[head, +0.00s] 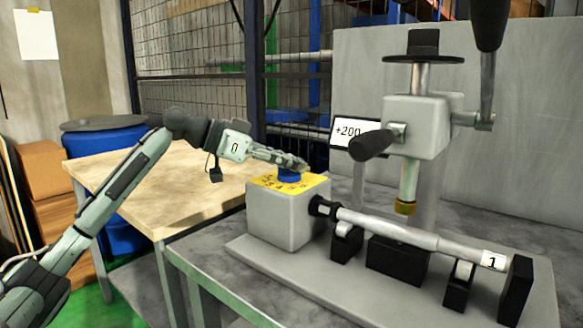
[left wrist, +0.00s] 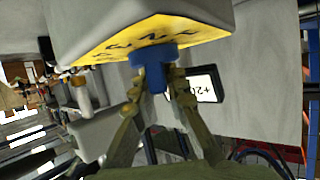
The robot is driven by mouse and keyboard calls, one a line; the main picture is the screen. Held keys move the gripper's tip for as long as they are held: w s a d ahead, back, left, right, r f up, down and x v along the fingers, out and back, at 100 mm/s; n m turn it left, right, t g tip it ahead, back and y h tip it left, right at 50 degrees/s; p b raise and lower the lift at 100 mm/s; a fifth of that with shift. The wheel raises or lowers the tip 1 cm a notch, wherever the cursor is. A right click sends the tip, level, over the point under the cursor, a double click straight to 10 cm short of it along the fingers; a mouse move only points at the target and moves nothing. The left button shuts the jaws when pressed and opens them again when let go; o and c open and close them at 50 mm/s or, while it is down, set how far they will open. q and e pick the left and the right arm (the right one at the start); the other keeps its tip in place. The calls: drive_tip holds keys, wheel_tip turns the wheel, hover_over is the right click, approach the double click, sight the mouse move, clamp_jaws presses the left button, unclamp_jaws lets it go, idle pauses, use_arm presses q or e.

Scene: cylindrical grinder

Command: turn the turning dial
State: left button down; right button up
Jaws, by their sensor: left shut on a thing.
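The turning dial (head: 289,175) is a blue knob on the yellow marked plate on top of a grey box (head: 284,222). My left gripper (head: 298,165) reaches in from the left, with its fingertips at the dial. In the left wrist view the blue dial (left wrist: 153,62) sits between the two fingers of the gripper (left wrist: 161,82), which are shut on its grip bar. The yellow plate (left wrist: 150,38) with black markings lies behind it.
A grey post with a black handle (head: 372,145) and a lever stands right of the box. A rod labelled 1 (head: 430,240) lies on black supports. A display (head: 345,131) reads +200. A wooden table (head: 150,190) and a blue barrel (head: 105,150) are at left.

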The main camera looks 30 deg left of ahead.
use_arm(q)
drive_tip(key=shift+f+n+t+y, duration=0.15)
drive_tip(key=shift+n+t+y, duration=0.25)
drive_tip(key=shift+n+y, duration=0.6)
drive_tip(key=shift+y, duration=0.1)
drive_tip(key=shift+n+t+y, duration=0.5)
drive_tip(key=shift+a+n+y, duration=0.1)
drive_tip(key=shift+n+y, duration=0.4)
use_arm(e)
drive_tip(key=shift+r, duration=0.4)
use_arm(q)
drive_tip(key=c, duration=1.5)
unclamp_jaws()
drive_tip(key=shift+c, duration=0.2)
drive_tip(key=shift+s, duration=0.1)
drive_tip(key=v, duration=1.2)
